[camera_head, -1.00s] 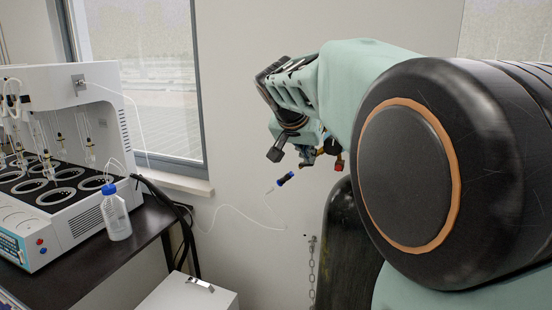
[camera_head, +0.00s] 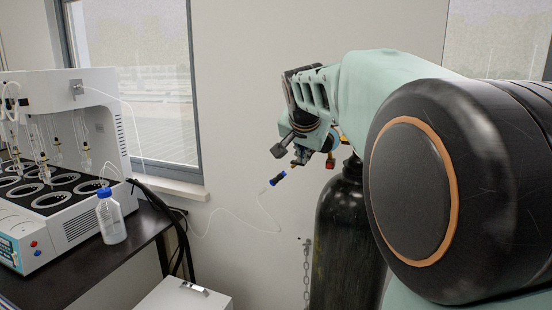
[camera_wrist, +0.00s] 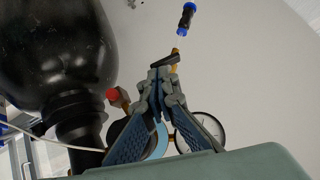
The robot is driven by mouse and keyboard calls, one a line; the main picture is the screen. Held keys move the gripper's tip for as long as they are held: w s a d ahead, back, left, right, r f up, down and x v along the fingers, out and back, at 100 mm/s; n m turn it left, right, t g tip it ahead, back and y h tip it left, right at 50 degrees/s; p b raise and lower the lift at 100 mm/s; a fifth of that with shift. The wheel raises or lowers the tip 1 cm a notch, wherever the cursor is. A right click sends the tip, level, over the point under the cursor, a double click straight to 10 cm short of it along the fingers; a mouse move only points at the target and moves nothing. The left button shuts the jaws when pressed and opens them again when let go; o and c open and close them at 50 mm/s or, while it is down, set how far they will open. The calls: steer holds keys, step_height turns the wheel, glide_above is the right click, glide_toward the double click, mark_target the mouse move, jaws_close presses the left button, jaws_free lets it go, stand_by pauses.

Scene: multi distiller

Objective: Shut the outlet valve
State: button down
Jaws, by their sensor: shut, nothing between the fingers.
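The outlet valve looks like a dark lever (camera_wrist: 165,60) on a brass fitting (camera_wrist: 175,68), just beyond my fingertips in the wrist view. My gripper (camera_wrist: 163,80) is shut with nothing between its fingers. The tips are right beside the lever, and I cannot tell whether they touch it. A blue-and-black connector (camera_wrist: 187,17) lies beyond the fitting; it also shows in the head view (camera_head: 277,178). A white gauge (camera_wrist: 199,130) and a blue-rimmed gauge are partly hidden behind the fingers. A red-ended knob (camera_wrist: 114,95) is to their left; it also shows in the head view (camera_head: 330,162).
A black gas cylinder (camera_head: 345,235) stands by the wall, with a chain (camera_head: 306,270) beside it. A thin clear tube (camera_head: 235,212) runs from the connector toward the bench. A white distiller (camera_head: 75,190) and blue-capped bottle (camera_head: 110,218) stand on the dark bench at left.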

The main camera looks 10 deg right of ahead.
steer(key=shift+s+d+f+m+t+y+b, duration=0.2)
steer(key=shift+m+t+y+b, duration=0.2)
steer(key=shift+b, duration=0.35)
steer(key=shift+s+d+f+m+t+y+b, duration=0.1)
steer(key=shift+d+f+m+t+y+b, duration=0.15)
steer(key=shift+t+y+b, duration=0.4)
steer(key=shift+a+f+b, duration=0.1)
steer(key=shift+b, duration=0.35)
stand_by(1.6)
